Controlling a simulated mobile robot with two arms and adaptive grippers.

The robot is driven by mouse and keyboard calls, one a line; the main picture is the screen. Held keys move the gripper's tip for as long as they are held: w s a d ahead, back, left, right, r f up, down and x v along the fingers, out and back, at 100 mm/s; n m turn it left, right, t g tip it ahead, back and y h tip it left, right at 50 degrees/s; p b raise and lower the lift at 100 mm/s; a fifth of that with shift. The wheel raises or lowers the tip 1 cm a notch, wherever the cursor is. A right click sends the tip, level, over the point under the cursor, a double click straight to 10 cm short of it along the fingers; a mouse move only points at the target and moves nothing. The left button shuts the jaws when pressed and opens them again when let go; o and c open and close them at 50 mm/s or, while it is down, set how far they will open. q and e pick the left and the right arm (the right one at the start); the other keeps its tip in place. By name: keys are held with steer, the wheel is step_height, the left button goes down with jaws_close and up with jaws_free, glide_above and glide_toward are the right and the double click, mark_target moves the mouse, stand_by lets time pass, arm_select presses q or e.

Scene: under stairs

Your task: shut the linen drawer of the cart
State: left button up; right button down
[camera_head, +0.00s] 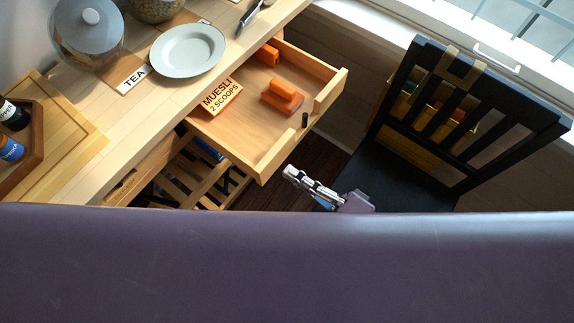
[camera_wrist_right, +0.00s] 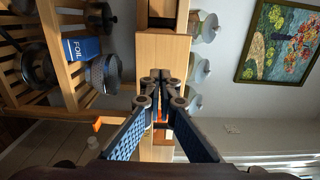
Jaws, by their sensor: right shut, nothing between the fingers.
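A light wooden drawer (camera_head: 239,133) of the cart (camera_head: 75,155) stands pulled well out in the head view. No label naming it as the linen drawer is legible. Its front panel (camera_head: 283,152) faces lower right and has a dark knob (camera_head: 305,120). Orange objects (camera_head: 283,97) lie inside. My right gripper (camera_head: 290,172) is shut and empty, just outside the front panel, with a small gap seen from above. In the right wrist view its fingers (camera_wrist_right: 160,78) meet in front of wooden surfaces, hiding part of them. My left gripper is not in view.
A black chair (camera_head: 440,125) stands right of the drawer, near my right gripper. A plate (camera_head: 187,50), a glass jar (camera_head: 88,35) and labels sit on the cart top. Slatted shelves (camera_head: 205,180) are below. A blue foil box (camera_wrist_right: 82,49) shows in the wrist view.

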steer(key=shift+x, duration=0.95)
steer(key=shift+w+a, duration=0.15)
steer(key=shift+a, duration=0.05)
steer(key=shift+w+a+r+p, duration=0.1)
steer(key=shift+w+a+p, duration=0.25)
steer(key=shift+a, duration=0.1)
steer(key=p, duration=0.1)
glide_toward(209, 120)
steer(key=s+d+r, duration=0.2)
steer(key=d+r, duration=0.1)
steer(key=shift+s+d, duration=0.1)
steer(key=shift+s, duration=0.05)
steer(key=b+x, duration=0.1)
steer(key=x, duration=0.5)
steer(key=b+x, duration=0.1)
steer(key=x, duration=0.5)
steer(key=shift+a+f+b, duration=0.2)
steer(key=shift+a+b, duration=0.05)
steer(key=shift+b, duration=0.05)
steer(key=shift+w+a, duration=0.5)
steer(key=shift+a, duration=0.05)
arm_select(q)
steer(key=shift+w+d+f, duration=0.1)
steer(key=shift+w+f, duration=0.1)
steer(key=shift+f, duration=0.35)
arm_select(e)
steer(key=shift+r, duration=0.15)
steer(key=shift+w+a+r, duration=0.1)
